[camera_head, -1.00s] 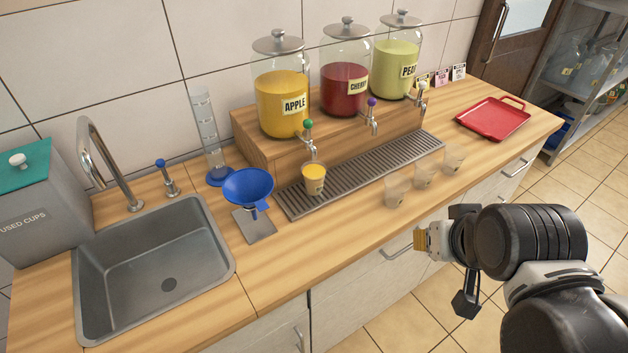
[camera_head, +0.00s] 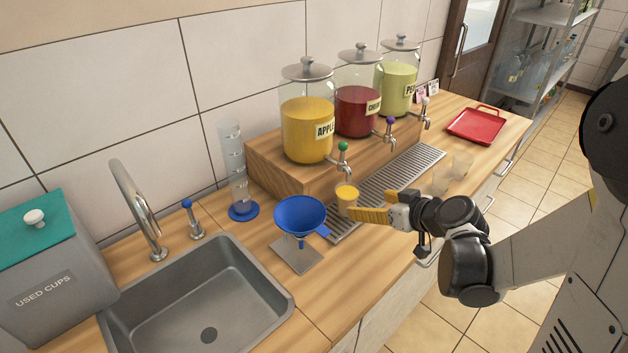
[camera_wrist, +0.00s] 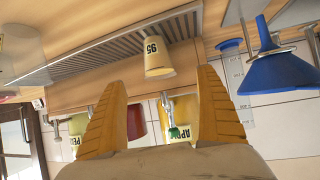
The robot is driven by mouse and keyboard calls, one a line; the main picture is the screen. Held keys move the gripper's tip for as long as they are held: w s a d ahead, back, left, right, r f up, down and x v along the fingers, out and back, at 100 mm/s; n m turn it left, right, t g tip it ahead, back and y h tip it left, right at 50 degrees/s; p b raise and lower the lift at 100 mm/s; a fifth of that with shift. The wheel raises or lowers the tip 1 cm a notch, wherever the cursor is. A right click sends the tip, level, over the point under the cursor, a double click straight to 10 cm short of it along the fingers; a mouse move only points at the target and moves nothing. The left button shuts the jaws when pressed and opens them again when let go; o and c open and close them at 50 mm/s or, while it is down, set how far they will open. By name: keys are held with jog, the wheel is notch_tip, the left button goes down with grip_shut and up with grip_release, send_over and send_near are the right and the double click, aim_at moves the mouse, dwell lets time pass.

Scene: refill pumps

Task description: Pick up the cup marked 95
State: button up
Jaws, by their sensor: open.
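The cup marked 95 (camera_wrist: 159,60) shows in the wrist view, hanging upside down in the picture, with its number facing my gripper. In the head view the cup (camera_head: 346,196) stands on the drip tray below the apple tap and holds yellow juice. My gripper (camera_head: 352,215) is at the cup's near right side in the head view, and its yellow fingers partly cover the cup's lower part. In the wrist view the open fingers (camera_wrist: 160,105) are spread wide, with the cup ahead of the gap between them. Nothing is between the fingers.
A blue funnel (camera_head: 300,214) on a stand is close left of the cup. The green-handled apple tap (camera_head: 342,160) is just above it. Clear cups (camera_head: 461,165) stand to the right on the counter. A red tray (camera_head: 476,126) lies farther back. The sink (camera_head: 200,300) is at left.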

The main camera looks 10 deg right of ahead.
aim_at(347, 199)
jog(key=b+x, duration=0.2)
jog(key=x, duration=0.4)
jog(key=b+x, duration=0.2)
jog(key=x, duration=0.3)
jog(key=shift+w+d+f, duration=0.1)
jog(key=shift+w+f, duration=0.2)
jog(key=shift+w, duration=0.05)
jog(key=shift+r, duration=0.1)
jog(key=c, duration=1.7)
jog(key=shift+o, duration=0.2)
jog(key=shift+r, duration=0.1)
